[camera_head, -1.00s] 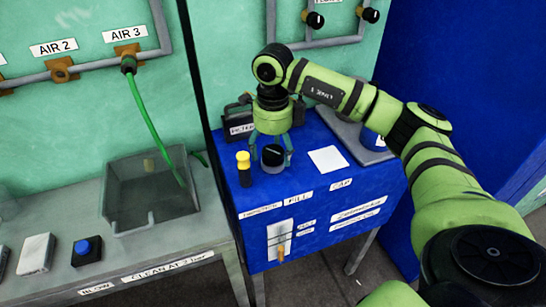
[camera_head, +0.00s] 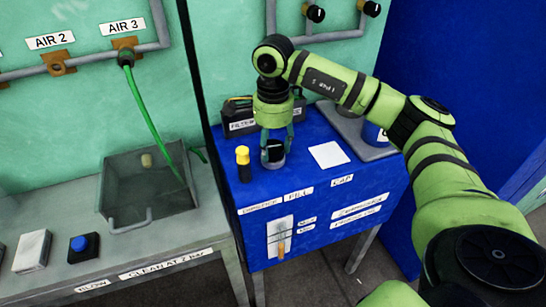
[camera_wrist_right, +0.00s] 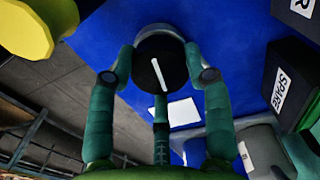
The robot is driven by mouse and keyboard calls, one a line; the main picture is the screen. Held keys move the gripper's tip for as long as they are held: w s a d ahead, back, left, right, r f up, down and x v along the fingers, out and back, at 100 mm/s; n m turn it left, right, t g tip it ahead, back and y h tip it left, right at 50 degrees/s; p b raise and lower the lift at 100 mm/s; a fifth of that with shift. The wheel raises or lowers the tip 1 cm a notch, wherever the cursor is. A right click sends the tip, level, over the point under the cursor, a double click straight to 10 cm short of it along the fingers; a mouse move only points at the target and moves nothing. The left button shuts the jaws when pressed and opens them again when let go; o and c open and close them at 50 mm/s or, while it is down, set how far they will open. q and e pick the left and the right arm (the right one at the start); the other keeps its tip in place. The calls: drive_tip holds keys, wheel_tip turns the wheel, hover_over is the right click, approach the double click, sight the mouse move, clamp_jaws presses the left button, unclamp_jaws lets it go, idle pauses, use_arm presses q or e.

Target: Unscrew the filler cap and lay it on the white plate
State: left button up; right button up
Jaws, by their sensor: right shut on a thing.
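The black filler cap (camera_wrist_right: 158,68) with a white line on top sits on its pale neck on the blue cabinet; it also shows in the head view (camera_head: 272,152). My right gripper (camera_head: 274,148) points down over it, and its fingers (camera_wrist_right: 160,80) are shut around the cap's sides. The cap appears seated at the neck; whether it is loose cannot be told. The white plate (camera_head: 329,155) lies flat and empty on the cabinet top, right of the cap. It also shows in the wrist view (camera_wrist_right: 184,112). My left gripper is not in view.
A yellow-topped dipstick (camera_head: 243,163) stands close left of the cap. A dark labelled container (camera_head: 238,118) is behind. A grey tray (camera_head: 350,125) with a blue container (camera_head: 374,135) is at the right. The grey bench with a sink (camera_head: 150,190) is at left.

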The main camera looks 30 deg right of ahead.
sight(273, 146)
drive_tip(key=shift+f+n, duration=0.1)
drive_tip(key=shift+n, duration=0.4)
drive_tip(key=shift+r+p, duration=0.9)
drive_tip(key=shift+r, duration=0.35)
drive_tip(key=shift+r+p, duration=1.3)
drive_tip(key=shift+r, duration=0.55)
